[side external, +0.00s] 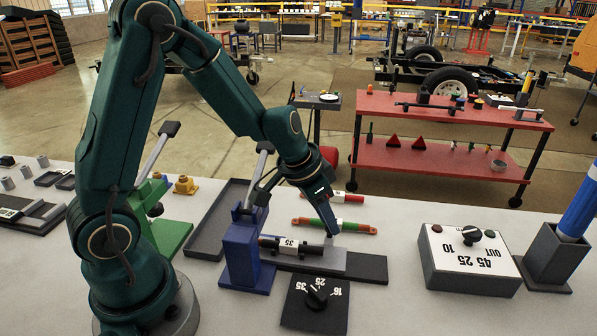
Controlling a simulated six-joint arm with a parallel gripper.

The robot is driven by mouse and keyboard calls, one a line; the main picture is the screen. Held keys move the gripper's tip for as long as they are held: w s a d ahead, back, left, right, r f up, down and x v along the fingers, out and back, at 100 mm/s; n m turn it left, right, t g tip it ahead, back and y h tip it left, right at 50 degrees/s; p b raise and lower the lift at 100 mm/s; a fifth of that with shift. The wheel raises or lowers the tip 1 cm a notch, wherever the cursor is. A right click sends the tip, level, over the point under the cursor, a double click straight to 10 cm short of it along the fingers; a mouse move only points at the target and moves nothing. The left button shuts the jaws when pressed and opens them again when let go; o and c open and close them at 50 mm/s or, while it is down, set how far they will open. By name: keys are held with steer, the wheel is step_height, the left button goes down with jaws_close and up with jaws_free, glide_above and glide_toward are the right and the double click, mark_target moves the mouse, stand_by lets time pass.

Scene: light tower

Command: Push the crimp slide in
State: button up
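A blue crimp press (241,252) stands on the table, its lever up. A dark cylinder marked 35 (287,246) lies across its front. The crimp slide seems to be the grey block (332,260) on a dark rail (366,267) to the right of the press; part of it reaches toward the press. My gripper (293,217) is above and behind the cylinder, with its fingers spread. One fingertip points down near the right end of the cylinder and slide; I cannot tell whether it touches. The other is near the press lever. I see nothing held.
A selector dial (316,303) sits in front of the slide. Red-and-green (335,226) and red-ended (342,197) rods lie behind. A grey dial box (470,260) and a holder with a blue cylinder (580,205) stand right. A green press (165,228) and empty tray (212,222) are left.

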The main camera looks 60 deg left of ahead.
steer(key=o, duration=0.3)
steer(key=shift+v, duration=2.5)
steer(key=shift+r, duration=0.1)
steer(key=s+d+r+m+t, duration=0.1)
steer(key=s+d+r+t, duration=0.2)
steer(key=r, duration=0.5)
steer(key=s+f+n+g, duration=0.1)
steer(key=s+n+g, duration=0.1)
steer(key=s, duration=1)
steer(key=shift+n+y, duration=0.4)
